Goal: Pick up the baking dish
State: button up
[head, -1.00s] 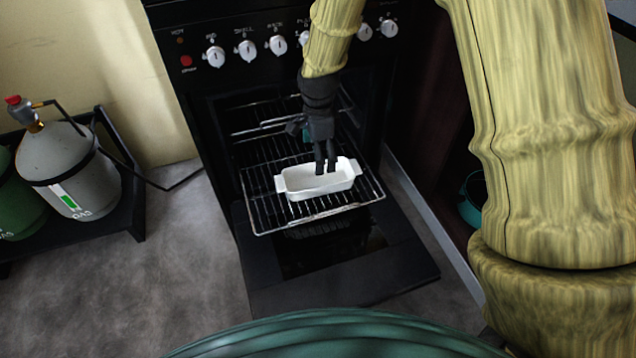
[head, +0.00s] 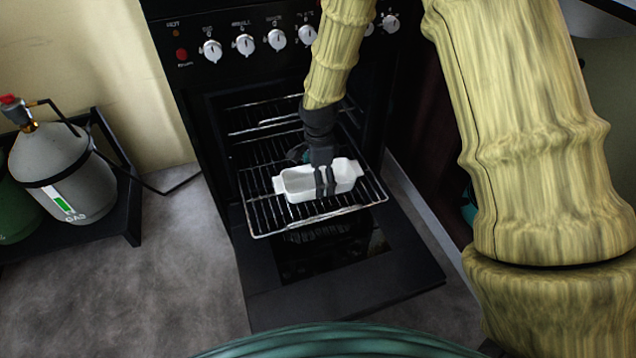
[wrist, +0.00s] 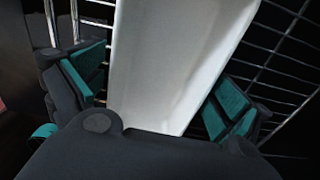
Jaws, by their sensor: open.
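The white baking dish (head: 297,184) is rectangular with a tab handle at each end, and it rests on the pulled-out wire oven rack. My gripper (head: 325,182) is at the dish, its dark fingers pointing down at its right half. In the wrist view, my gripper (wrist: 155,95) is open, with one teal-padded finger on each side of the white dish (wrist: 170,55). Gaps show between the pads and the dish, more clearly on the left. My wrist hides part of the far side of the dish.
The wire rack (head: 262,222) extends from the black oven, above its lowered door (head: 345,275). The knobbed control panel (head: 245,45) is above. Gas cylinders (head: 62,175) stand in a dark frame at left.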

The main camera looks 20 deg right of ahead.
jog(key=c, duration=1.1)
jog(key=shift+c, duration=0.8)
jog(key=shift+r, duration=0.15)
